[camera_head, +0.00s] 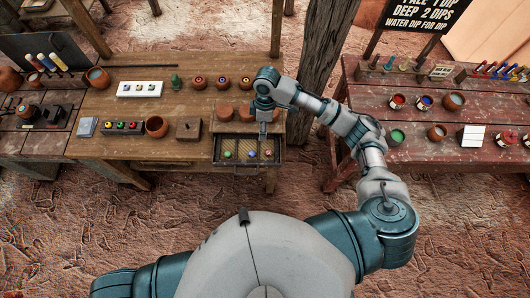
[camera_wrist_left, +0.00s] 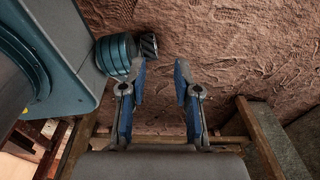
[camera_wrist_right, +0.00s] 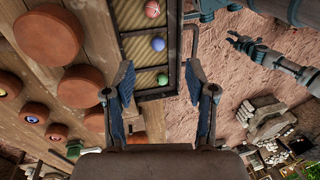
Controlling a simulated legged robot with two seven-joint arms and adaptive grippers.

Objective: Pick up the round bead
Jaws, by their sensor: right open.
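Three small beads lie in an open, divided drawer (camera_head: 218,163) at the table front: a green bead (camera_head: 228,154), a blue bead (camera_head: 251,154) and a red bead (camera_head: 267,153). In the right wrist view the red bead (camera_wrist_right: 152,9) has pale markings; the blue bead (camera_wrist_right: 158,44) and green bead (camera_wrist_right: 162,78) look roundish. I cannot tell surely which is the round one. My right gripper (camera_head: 263,129) is above the drawer, open and empty. In its wrist view (camera_wrist_right: 160,70) the green bead appears between the fingertips. My left gripper (camera_wrist_left: 161,68) is open and empty over the ground.
Brown clay discs (camera_wrist_right: 84,85) stand on the wooden table (camera_head: 100,98) behind the drawer, close to my right gripper. A wooden box (camera_head: 189,128) and a clay cup (camera_head: 156,126) stand left of it. A wooden post (camera_head: 323,45) rises near my right arm.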

